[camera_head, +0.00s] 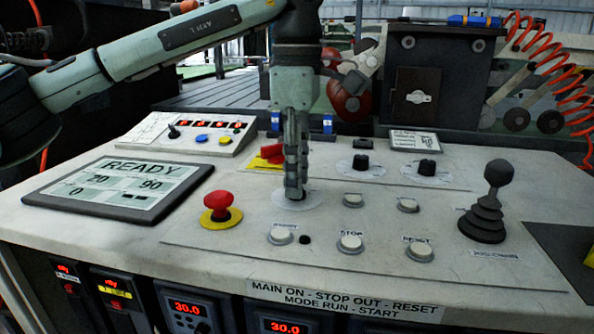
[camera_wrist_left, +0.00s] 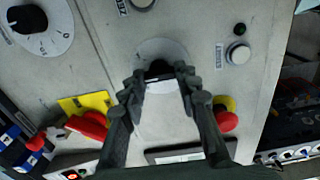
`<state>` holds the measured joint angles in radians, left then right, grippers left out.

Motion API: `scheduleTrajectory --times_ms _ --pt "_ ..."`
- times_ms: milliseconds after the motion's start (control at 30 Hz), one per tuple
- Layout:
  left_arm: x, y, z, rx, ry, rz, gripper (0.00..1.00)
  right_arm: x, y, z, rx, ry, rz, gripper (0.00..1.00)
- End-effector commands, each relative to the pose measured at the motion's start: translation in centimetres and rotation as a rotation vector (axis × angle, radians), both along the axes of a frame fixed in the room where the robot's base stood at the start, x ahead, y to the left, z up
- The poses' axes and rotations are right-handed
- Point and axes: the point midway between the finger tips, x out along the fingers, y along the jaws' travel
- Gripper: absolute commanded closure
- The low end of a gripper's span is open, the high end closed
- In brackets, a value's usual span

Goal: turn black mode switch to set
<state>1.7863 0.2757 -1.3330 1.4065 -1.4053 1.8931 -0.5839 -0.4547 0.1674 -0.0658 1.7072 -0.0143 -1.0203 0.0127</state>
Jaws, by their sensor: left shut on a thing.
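My left gripper (camera_head: 294,192) points straight down onto the control panel. Its fingers are closed around the black mode switch (camera_wrist_left: 158,68), which shows between the fingertips in the left wrist view. The switch sits on a round pale dial plate (camera_head: 312,200). In the head view the fingers hide nearly all of the switch. The dial markings and the set position cannot be read in either view. My right gripper is not in view.
A red emergency button (camera_head: 219,203) stands left of the gripper, and a red handle on a yellow plate (camera_head: 270,153) lies behind it. Two black knobs (camera_head: 360,163) (camera_head: 427,167) and several white buttons (camera_head: 351,242) are around. A black joystick (camera_head: 484,215) stands at the right.

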Motion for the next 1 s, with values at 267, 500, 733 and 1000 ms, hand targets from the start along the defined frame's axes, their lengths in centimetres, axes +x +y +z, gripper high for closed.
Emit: scheduleTrajectory --times_ms 267,500,733,1000 --pt "0.0 0.0 0.0 0.000 -0.001 0.057 0.98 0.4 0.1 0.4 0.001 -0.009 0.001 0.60" --pt "0.0 0.0 0.0 0.000 -0.001 0.214 0.98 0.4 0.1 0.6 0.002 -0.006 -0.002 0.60" --pt "0.0 0.0 0.0 -0.001 -0.001 0.414 0.98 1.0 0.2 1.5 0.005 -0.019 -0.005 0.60" --pt "0.0 0.0 0.1 -0.001 -0.001 0.621 0.98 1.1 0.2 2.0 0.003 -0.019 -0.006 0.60"
